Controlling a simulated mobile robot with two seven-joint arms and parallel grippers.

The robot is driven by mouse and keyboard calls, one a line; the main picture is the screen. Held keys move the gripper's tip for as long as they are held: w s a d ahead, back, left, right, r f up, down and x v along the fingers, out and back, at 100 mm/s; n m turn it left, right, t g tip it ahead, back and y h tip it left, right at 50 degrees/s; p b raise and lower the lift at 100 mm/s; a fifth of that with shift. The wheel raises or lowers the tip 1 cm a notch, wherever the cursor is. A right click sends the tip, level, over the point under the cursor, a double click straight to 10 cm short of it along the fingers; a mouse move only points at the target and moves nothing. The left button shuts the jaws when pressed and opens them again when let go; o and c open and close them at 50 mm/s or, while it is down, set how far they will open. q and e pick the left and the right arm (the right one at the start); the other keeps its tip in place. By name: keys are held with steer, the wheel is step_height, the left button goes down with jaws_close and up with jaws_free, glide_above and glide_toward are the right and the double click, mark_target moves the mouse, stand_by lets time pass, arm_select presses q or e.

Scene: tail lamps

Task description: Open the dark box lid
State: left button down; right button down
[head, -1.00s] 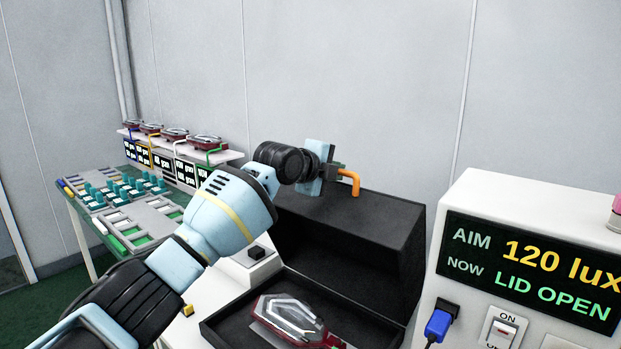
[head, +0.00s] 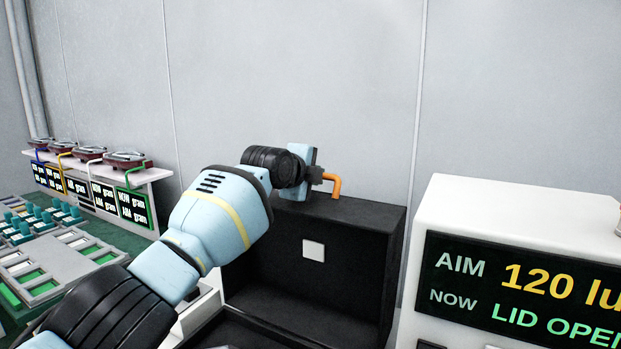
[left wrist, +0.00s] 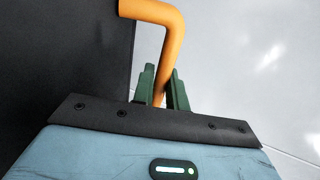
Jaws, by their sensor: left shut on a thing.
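The dark box lid (head: 350,235) stands raised, its black inside facing me, with a small white square on it. An orange handle (head: 336,184) sits at the lid's top edge; it also shows in the left wrist view (left wrist: 160,18). My left gripper (head: 324,180) is shut on the orange handle. In the left wrist view its dark green fingers (left wrist: 163,90) sit on either side of the handle's bar. Only part of the box bottom (head: 240,330) shows at the lower edge, partly behind my arm. My right gripper is not in view.
A white display unit (head: 425,205) on the right reads AIM 120 lux, with NOW LID OPEN cut off by the edge. A rack (head: 165,174) with several red lamps and a green table with grey trays (head: 60,255) stand at the left. A grey wall is behind.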

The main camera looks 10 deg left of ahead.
arm_select(q)
steer(key=shift+w, duration=0.15)
steer(key=shift+r, duration=0.1)
steer(key=c, duration=1.5)
jaws_free()
steer(key=shift+p+v, duration=0.3)
steer(key=shift+v, duration=0.5)
steer(key=shift+s+a+r, duration=0.2)
steer(key=shift+s, duration=0.35)
steer(key=shift+p+v, duration=0.35)
steer(key=shift+v, duration=2.15)
steer(key=shift+f, duration=0.1)
